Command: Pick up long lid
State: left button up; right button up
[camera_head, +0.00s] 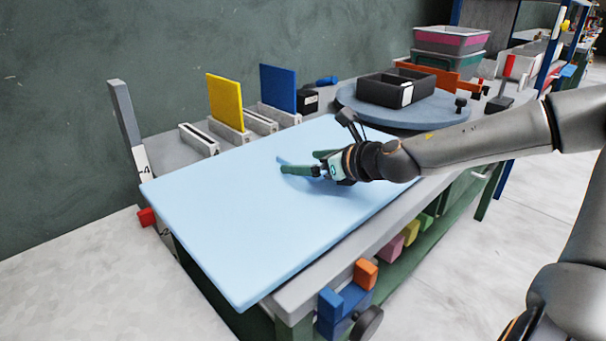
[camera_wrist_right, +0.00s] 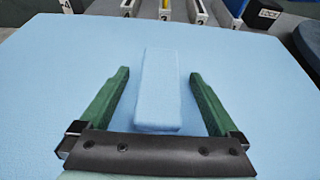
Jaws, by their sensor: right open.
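A long light blue block (camera_wrist_right: 157,88), which looks like the long lid, lies on the light blue board (camera_head: 230,210), nearly the same colour as it. In the right wrist view it sits between the two green fingers of my right gripper (camera_wrist_right: 158,76), with a gap on each side. My right gripper (camera_head: 300,163) is open over the board in the head view. There the block is mostly hidden by the fingers, and only a blue edge shows near the fingertips. I cannot tell the exact height of the fingers above the board. My left gripper is out of view.
Behind the board stand a yellow panel (camera_head: 226,102) and a blue panel (camera_head: 278,88) in grey holders. A dark divided tray (camera_head: 385,90) rests on a round grey-blue turntable (camera_head: 432,115) at the back right. The board's left and front areas are clear.

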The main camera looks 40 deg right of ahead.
jog(key=c, duration=1.5)
